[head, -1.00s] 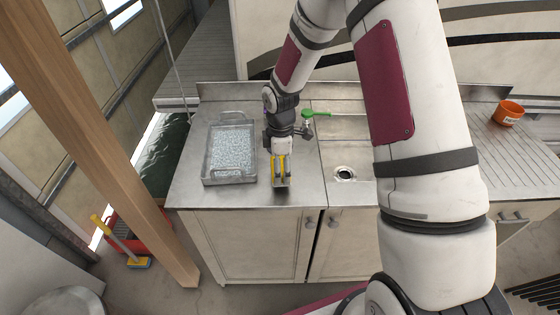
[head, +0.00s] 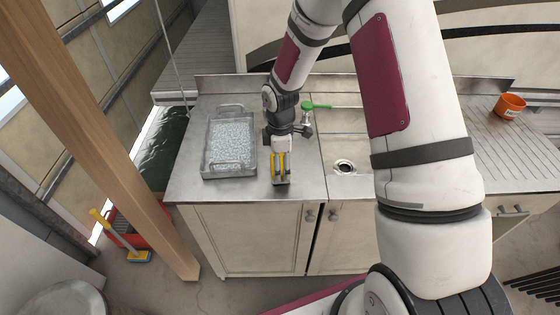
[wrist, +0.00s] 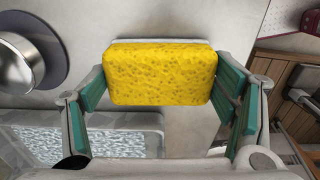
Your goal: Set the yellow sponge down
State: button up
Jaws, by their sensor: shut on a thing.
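The yellow sponge (wrist: 160,75) fills the middle of the wrist view, held between the two teal-padded fingers of my gripper (wrist: 163,92). A pale layer shows along its upper edge. In the head view my gripper (head: 280,172) is over the left part of the metal counter (head: 300,185), near its front edge, and the sponge shows only as a small yellow patch there. I cannot tell whether the sponge touches the counter.
A metal tray (head: 207,150) filled with pale, glittery material is left of my gripper. A green-handled brush (head: 318,105) lies behind it to the right. A drain (head: 345,167) is to the right. An orange pot (head: 509,106) stands at far right.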

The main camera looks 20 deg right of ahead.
jog(key=shift+f, duration=0.25)
dwell(0.4)
jog(key=o, duration=1.1)
jog(key=shift+c, duration=0.2)
notch_tip(320, 180, up, 12)
jog(key=shift+c, duration=0.2)
grip_shut()
dwell(1.1)
